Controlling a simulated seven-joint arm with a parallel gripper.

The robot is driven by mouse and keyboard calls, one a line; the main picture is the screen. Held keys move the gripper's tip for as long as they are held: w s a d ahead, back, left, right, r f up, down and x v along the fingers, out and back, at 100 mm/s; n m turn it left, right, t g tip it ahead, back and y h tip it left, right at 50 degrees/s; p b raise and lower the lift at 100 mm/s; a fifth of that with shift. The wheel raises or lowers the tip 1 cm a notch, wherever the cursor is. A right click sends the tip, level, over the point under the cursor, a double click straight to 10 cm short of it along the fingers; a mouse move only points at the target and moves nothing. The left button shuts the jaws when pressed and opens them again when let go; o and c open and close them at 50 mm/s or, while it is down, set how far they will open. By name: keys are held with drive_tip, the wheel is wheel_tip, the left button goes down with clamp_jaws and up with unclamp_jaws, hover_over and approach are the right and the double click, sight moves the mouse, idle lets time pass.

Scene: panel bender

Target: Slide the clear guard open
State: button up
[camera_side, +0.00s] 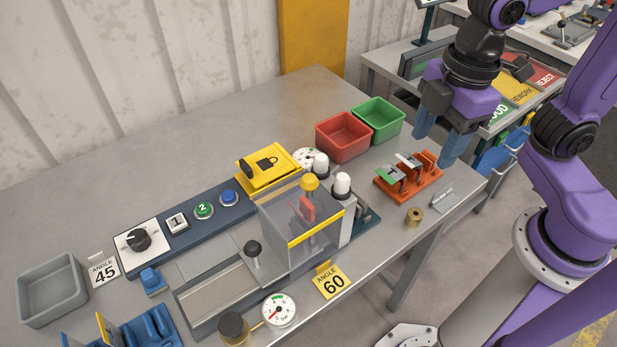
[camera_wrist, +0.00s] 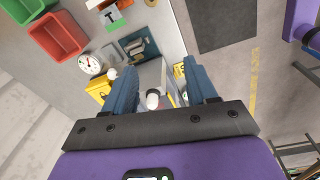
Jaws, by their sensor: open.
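The clear guard (camera_side: 290,242) is a see-through box with a yellow stripe, over the bender at the middle of the table in the side view. A red part and a yellow-topped post show through or above it. A black knob on a short post (camera_side: 253,248) stands at its left side; I cannot tell whether it is fixed to the guard. My gripper (camera_side: 438,145) is open and empty, high above the table's right end, well right of the guard. In the wrist view its blue fingers (camera_wrist: 160,68) are apart, and they hide much of the bender.
Two white-capped posts (camera_side: 342,184) stand right of the guard. A red bin (camera_side: 342,137), a green bin (camera_side: 378,120) and an orange rack (camera_side: 408,180) lie farther right. A gauge (camera_side: 278,310) and a yellow 60 sign (camera_side: 331,281) stand along the front edge.

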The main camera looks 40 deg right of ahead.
sight(311, 177)
drive_tip(key=w+a+r+n+t, duration=0.1)
drive_tip(key=w+a+r+n, duration=0.15)
drive_tip(key=a+r, duration=0.35)
drive_tip(key=w+a+r+n, duration=0.2)
drive_tip(key=w+a+r, duration=0.2)
drive_tip(key=a, duration=0.5)
drive_tip(key=w+f, duration=0.1)
drive_tip(key=f, duration=0.4)
drive_tip(key=w+f, duration=0.1)
drive_tip(key=f, duration=0.5)
drive_tip(key=w+f, duration=0.1)
drive_tip(key=f, duration=0.5)
drive_tip(key=shift+w+a+f, duration=0.15)
drive_tip(key=shift+a+f, duration=0.1)
drive_tip(key=shift+a, duration=0.05)
